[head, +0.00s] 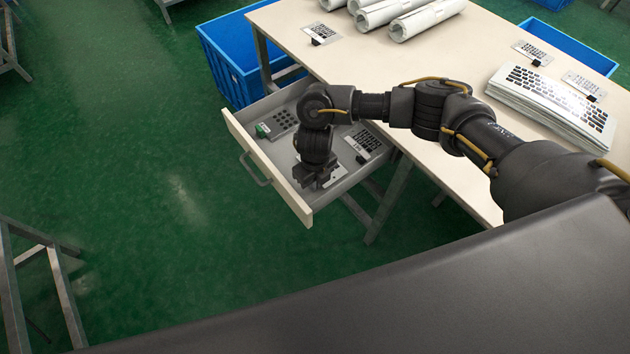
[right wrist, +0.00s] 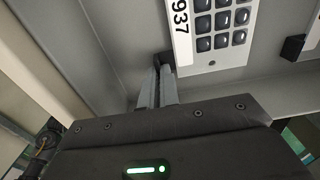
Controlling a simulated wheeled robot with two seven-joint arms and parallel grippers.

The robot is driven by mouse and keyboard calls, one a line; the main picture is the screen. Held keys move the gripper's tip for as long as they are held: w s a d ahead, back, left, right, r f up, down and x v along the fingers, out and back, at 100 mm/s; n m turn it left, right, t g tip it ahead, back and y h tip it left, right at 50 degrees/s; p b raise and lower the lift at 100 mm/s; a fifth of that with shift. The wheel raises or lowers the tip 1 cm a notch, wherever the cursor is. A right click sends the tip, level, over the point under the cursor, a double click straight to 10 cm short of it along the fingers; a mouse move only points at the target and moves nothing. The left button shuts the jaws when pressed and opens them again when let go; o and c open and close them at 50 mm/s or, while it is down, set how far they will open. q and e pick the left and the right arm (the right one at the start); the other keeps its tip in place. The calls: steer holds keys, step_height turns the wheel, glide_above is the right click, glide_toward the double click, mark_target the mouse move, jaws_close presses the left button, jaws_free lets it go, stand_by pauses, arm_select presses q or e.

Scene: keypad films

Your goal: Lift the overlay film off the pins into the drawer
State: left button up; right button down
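The drawer (head: 240,136) is pulled out from under the table. My right gripper (head: 318,183) points down into its front right corner. In the right wrist view its two fingers (right wrist: 161,82) are close together, with the black tab at the edge of a white overlay film (right wrist: 187,45) between their tips. My left gripper is not in view. I cannot make out any pins.
A grey keypad (head: 282,123) with a green connector and another film (head: 364,142) lie in the drawer. The table (head: 430,75) holds rolls (head: 425,20), a stack of printed sheets (head: 550,105) and several films. A blue crate (head: 226,62) stands behind the drawer.

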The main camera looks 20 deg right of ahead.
steer(key=shift+f+b, duration=0.4)
stand_by(0.4)
steer(key=c, duration=1.6)
jaws_free()
steer(key=shift+o, duration=0.2)
step_height(320, 180, up, 11)
steer(key=p, duration=0.1)
